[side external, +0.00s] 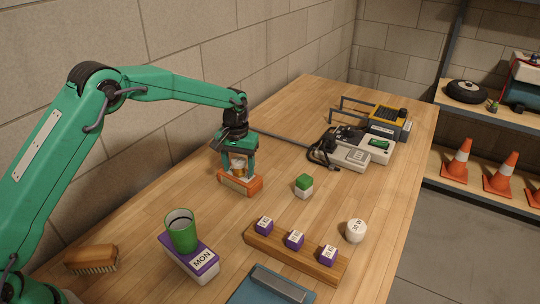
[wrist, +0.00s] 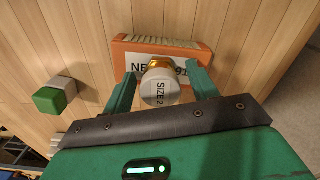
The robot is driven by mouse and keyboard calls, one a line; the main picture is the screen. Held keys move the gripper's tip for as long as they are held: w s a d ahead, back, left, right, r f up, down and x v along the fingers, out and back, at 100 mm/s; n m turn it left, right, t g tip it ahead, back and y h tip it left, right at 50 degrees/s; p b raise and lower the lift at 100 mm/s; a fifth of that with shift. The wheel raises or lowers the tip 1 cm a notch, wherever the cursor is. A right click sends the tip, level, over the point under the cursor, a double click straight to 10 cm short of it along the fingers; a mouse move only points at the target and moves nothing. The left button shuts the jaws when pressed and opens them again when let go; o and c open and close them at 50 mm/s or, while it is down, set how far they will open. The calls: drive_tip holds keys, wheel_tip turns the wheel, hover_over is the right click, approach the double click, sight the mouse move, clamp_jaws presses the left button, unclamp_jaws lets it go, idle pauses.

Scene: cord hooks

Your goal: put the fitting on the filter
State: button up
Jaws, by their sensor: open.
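My gripper (side external: 238,176) is over the block, pointing down. In the wrist view my gripper (wrist: 162,72) is open, with one finger on each side of the piece and small gaps showing. I cannot tell for certain which thing is the filter.
A green and white cube (side external: 304,187) stands right of my gripper. A wooden rail (side external: 275,250) holds purple cubes, with a white round piece (side external: 356,231) beside it. A green cup (side external: 181,230) stands on a purple-white box (side external: 190,262). Grey devices (side external: 345,155) and a cable are farther back.

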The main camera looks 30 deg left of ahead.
sight(238, 160)
wheel_tip(238, 160, up, 11)
drive_tip(key=shift+f, duration=0.1)
drive_tip(key=shift+r, duration=0.65)
idle(0.4)
drive_tip(key=s+a+r+m+t, duration=0.1)
drive_tip(key=s+a+r+t, duration=0.1)
drive_tip(key=s+r, duration=0.55)
drive_tip(key=s+a+r+m+t, duration=0.1)
drive_tip(key=s+r, duration=0.4)
drive_tip(key=s, duration=0.5)
drive_tip(key=s+a+f+t, duration=0.1)
drive_tip(key=s+f, duration=0.1)
drive_tip(key=s, duration=0.7)
drive_tip(key=s+a+f+m+t, duration=0.1)
drive_tip(key=s+f, duration=0.1)
drive_tip(key=s, duration=0.7)
drive_tip(key=shift+f+t, duration=0.3)
